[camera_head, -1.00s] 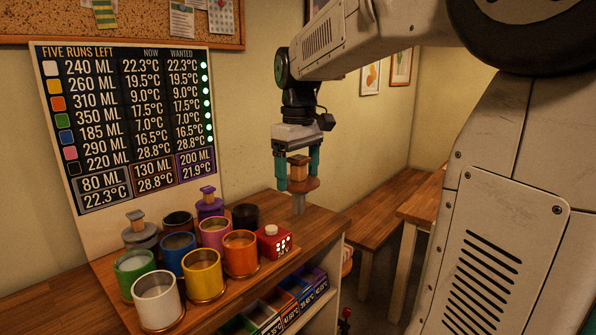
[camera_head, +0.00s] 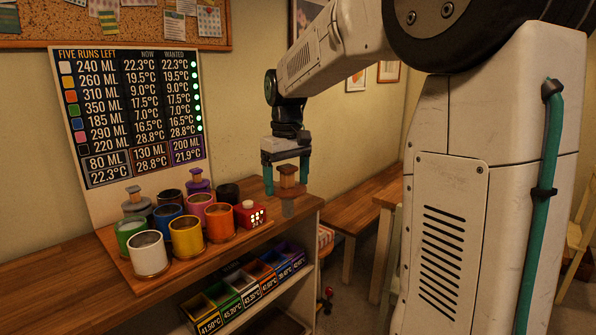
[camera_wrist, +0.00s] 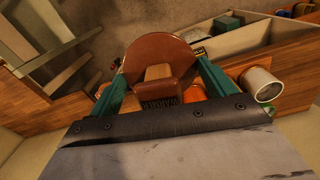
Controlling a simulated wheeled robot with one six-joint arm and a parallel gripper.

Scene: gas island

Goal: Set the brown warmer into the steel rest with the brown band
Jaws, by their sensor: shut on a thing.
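My gripper (camera_head: 286,176) is shut on the brown warmer (camera_head: 288,190), holding it by its block-shaped handle. The warmer has a wide brown disc, with a grey stem hanging below it. It is upright in the head view, near the right end of the counter. I cannot tell if the stem clears the counter top. In the wrist view the warmer's disc (camera_wrist: 158,47) lies between the teal fingers (camera_wrist: 165,75). I cannot make out a steel rest with a brown band in either view.
A board on the counter (camera_head: 60,245) carries several coloured mugs, including a white one (camera_head: 149,255) and an orange one (camera_head: 221,222). Grey (camera_head: 137,207) and purple (camera_head: 198,186) warmers stand among them. Labelled bins (camera_head: 249,290) fill the shelf below.

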